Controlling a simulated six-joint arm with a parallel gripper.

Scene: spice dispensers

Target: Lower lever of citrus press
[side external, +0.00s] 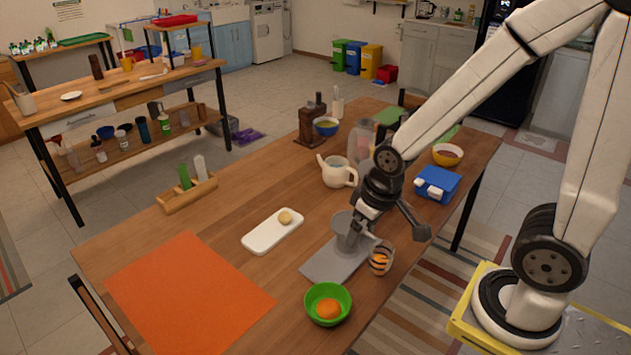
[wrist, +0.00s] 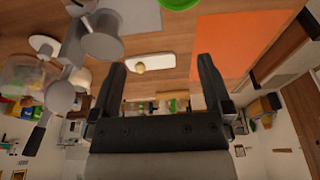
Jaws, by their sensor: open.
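The grey citrus press (side external: 337,262) stands on the wooden table, its flat base plate showing left of my gripper (side external: 365,215). Its upper part is largely hidden behind my gripper and wrist. In the wrist view the press (wrist: 100,35) is at the upper left, outside my fingers, with its grey lever parts (wrist: 62,96) reaching toward the camera, apparently raised. My gripper (wrist: 160,64) is open, with nothing between its fingers. In the side view it is close above or beside the press; I cannot tell whether it touches.
A striped glass (side external: 381,258) and a green bowl (side external: 314,302) holding an orange fruit stand near the press. A white board (side external: 262,238), white teapot (side external: 337,172) and blue box (side external: 438,184) are around it. The orange mat (side external: 185,295) is clear.

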